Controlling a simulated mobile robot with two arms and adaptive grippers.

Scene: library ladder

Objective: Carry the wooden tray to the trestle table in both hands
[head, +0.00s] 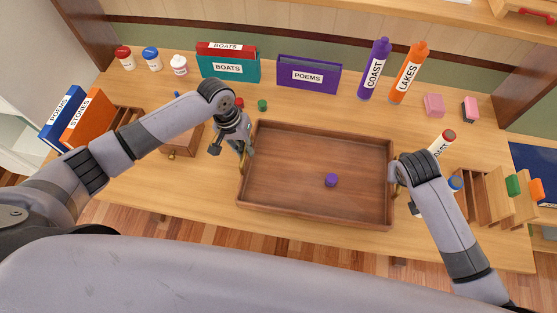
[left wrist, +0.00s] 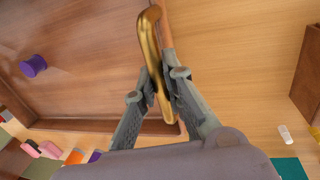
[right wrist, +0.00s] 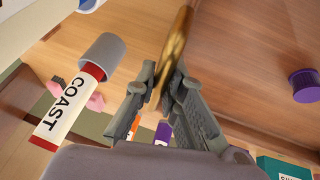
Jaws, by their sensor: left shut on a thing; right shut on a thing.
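The brown wooden tray (head: 285,200) is in the middle of the head view, over the table (head: 180,205); whether it touches the tabletop I cannot tell. A small purple piece (head: 331,180) stands inside it, right of centre. My left gripper (head: 243,160) is shut on the tray's left brass handle, clear in the left wrist view (left wrist: 150,50). My right gripper is at the tray's right end, its fingers mostly hidden by the wrist in the head view. The right wrist view shows its fingers (right wrist: 165,85) shut on the right brass handle (right wrist: 177,45).
Behind the tray stand a Poems box (head: 308,75), Boats boxes (head: 229,68) and purple and orange bottles. Small red and green pieces (head: 262,105) lie near its back left corner. A white Coast bottle (head: 441,144) and a wooden rack (head: 485,195) are close on the right.

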